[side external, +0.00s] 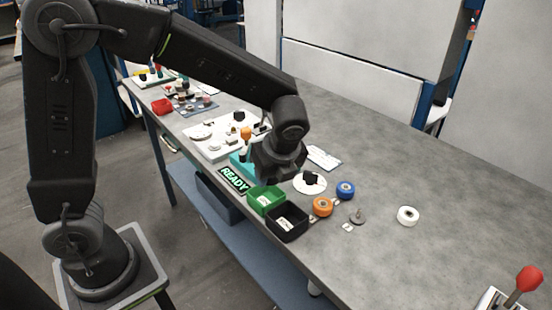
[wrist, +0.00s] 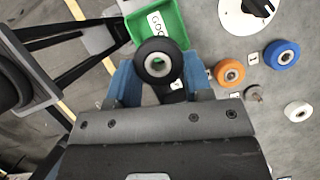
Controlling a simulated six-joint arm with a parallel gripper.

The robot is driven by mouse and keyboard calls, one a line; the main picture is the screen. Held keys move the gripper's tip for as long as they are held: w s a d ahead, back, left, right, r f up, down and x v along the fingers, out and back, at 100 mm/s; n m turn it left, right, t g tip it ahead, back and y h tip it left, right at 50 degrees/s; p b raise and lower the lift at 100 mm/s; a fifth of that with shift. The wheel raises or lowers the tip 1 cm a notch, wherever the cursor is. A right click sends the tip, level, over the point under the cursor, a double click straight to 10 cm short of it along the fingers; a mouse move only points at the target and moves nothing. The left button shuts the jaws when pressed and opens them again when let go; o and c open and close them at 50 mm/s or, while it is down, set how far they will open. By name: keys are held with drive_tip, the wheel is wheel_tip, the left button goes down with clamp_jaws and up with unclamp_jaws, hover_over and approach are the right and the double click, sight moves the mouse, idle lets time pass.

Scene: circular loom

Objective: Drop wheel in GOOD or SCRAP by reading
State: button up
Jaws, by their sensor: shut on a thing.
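My gripper (side external: 279,172) is shut on a black wheel with a pale hub (wrist: 158,62), seen between the blue fingers in the wrist view. In the side view the wheel cannot be made out. The gripper hangs above the green bin (side external: 265,199), whose label reads GOOD in the wrist view (wrist: 174,14). The black bin (side external: 287,223), with a white label too small to read, stands right beside the green one. In the wrist view it is mostly hidden behind the wheel and fingers. A black sign (side external: 234,179) reads READY in green letters.
An orange wheel (side external: 322,207), a blue wheel (side external: 346,190) and a white wheel (side external: 408,215) lie right of the bins, near a grey peg piece (side external: 357,216). A white disc with a black knob (side external: 310,183) sits behind. A red-knobbed lever (side external: 528,279) stands front right.

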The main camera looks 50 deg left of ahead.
drive_tip(key=shift+f, duration=0.15)
drive_tip(key=o, duration=1.2)
drive_tip(key=v, duration=1.4)
drive_tip(key=shift+d+f, duration=0.1)
drive_tip(key=s+a+n+t+h, duration=0.1)
drive_tip(key=s+a+n, duration=0.1)
drive_tip(key=s+n, duration=0.3)
drive_tip(key=s+a+f+n+t+h, duration=0.1)
drive_tip(key=s+a+n+t, duration=0.1)
drive_tip(key=n, duration=0.6)
drive_tip(key=s+a+f+n+t+h, duration=0.1)
drive_tip(key=s+a+n+h, duration=0.1)
drive_tip(key=s+a+n, duration=0.2)
drive_tip(key=shift+s+f+n+t, duration=0.15)
drive_tip(key=shift+s+n, duration=0.75)
drive_tip(key=shift+s, duration=0.05)
drive_tip(key=shift+s+f+n+t, duration=0.1)
drive_tip(key=shift+s+n+t, duration=0.05)
drive_tip(key=shift+s+n, duration=0.75)
